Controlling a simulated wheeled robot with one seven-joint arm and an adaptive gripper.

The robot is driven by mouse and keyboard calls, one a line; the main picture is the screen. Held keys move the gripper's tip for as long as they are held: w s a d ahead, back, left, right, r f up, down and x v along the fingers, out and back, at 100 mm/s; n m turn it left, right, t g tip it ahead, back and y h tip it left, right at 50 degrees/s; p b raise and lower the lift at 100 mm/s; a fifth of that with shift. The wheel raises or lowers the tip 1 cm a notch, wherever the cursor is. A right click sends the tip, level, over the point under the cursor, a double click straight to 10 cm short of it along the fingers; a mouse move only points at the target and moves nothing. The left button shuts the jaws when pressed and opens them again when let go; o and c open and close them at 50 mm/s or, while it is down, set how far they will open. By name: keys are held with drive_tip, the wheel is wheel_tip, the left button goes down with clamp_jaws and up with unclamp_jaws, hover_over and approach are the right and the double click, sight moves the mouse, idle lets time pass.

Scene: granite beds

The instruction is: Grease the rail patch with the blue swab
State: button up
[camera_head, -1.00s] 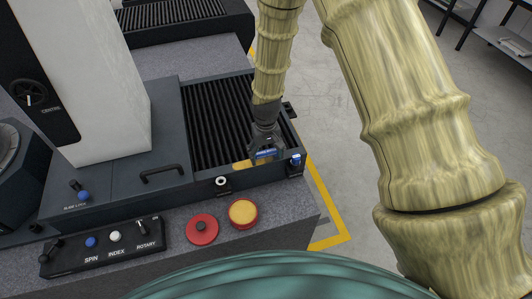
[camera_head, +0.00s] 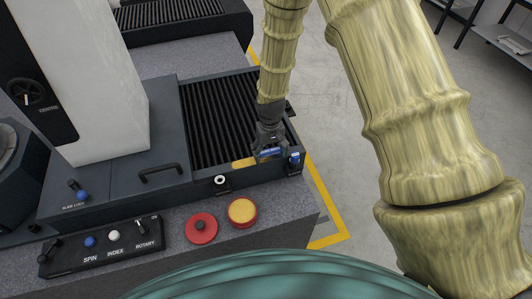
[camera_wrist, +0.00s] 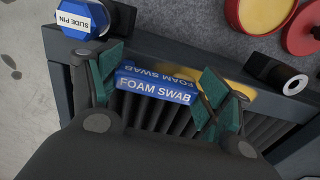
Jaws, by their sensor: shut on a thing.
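The blue swab (camera_wrist: 152,86), labelled FOAM SWAB, is a blue block held crosswise between the green-padded fingers of my gripper (camera_wrist: 158,93) in the wrist view. In the head view the swab (camera_head: 270,153) shows just below my gripper (camera_head: 269,146), at the near right end of the ribbed bed. The yellow rail patch (camera_head: 243,162) lies just left of the swab at the bed's near edge. In the wrist view the patch (camera_wrist: 238,97) is partly hidden behind the right finger and the swab. I cannot tell whether the swab touches the patch or the rail.
A blue-topped slide pin (camera_head: 295,158) stands at the bed's near right corner, close to the gripper. A black fitting with a white end (camera_head: 220,181) sits on the near wall. A red disc (camera_head: 201,228) and a yellow-topped red tin (camera_head: 242,212) stand on the granite in front.

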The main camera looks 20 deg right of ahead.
drive_tip(key=shift+d, duration=0.3)
drive_tip(key=shift+a+f, duration=0.1)
drive_tip(key=shift+a, duration=1.1)
drive_tip(key=shift+d, duration=1.2)
drive_tip(key=shift+a, duration=1.25)
drive_tip(key=shift+d, duration=1.25)
drive_tip(key=shift+a+p, duration=0.3)
drive_tip(key=shift+a, duration=0.95)
drive_tip(key=shift+r+p, duration=0.6)
drive_tip(key=shift+r, duration=0.4)
